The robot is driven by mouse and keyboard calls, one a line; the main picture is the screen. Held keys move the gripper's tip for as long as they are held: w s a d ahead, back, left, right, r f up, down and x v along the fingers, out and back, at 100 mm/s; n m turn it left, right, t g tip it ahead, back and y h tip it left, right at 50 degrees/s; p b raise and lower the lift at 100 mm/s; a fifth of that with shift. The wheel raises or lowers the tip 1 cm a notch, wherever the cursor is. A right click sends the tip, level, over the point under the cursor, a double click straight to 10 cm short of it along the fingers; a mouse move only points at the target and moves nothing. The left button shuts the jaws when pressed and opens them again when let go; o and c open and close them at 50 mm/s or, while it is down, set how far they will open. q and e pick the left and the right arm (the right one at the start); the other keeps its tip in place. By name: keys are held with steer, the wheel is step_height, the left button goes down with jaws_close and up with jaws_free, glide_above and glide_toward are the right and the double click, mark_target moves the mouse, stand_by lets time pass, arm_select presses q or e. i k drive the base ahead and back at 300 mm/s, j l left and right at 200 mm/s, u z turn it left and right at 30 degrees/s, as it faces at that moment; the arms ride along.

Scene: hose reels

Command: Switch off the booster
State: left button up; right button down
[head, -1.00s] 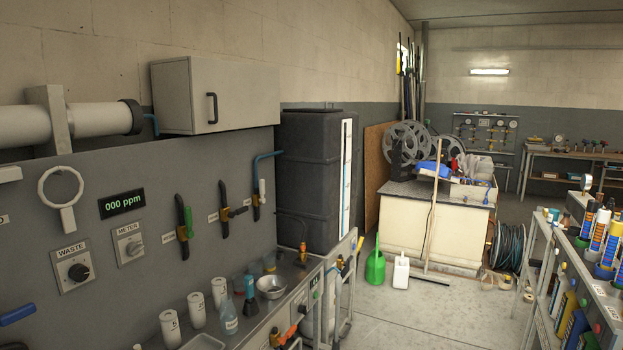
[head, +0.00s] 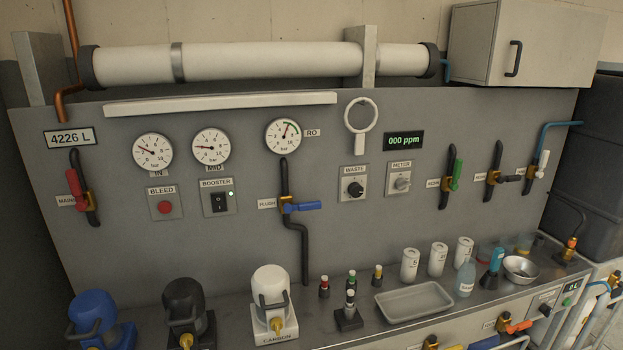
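A small pale light (head: 231,194) beside the rocker looks lit. The red BLEED button (head: 165,207) is on the plate to its left. Neither of my grippers shows in the head view.
Gauges (head: 211,147) sit above the switch, and the blue-handled FLUSH valve (head: 301,207) is to its right. Below, the bench carries blue, black and white filter housings (head: 271,290), small bottles and a grey tray (head: 413,301).

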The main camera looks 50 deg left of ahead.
mark_target(218, 200)
steer(key=u, duration=2.05)
steer(key=i+j+u, duration=0.15)
steer(key=i+j, duration=0.1)
steer(key=j, duration=0.1)
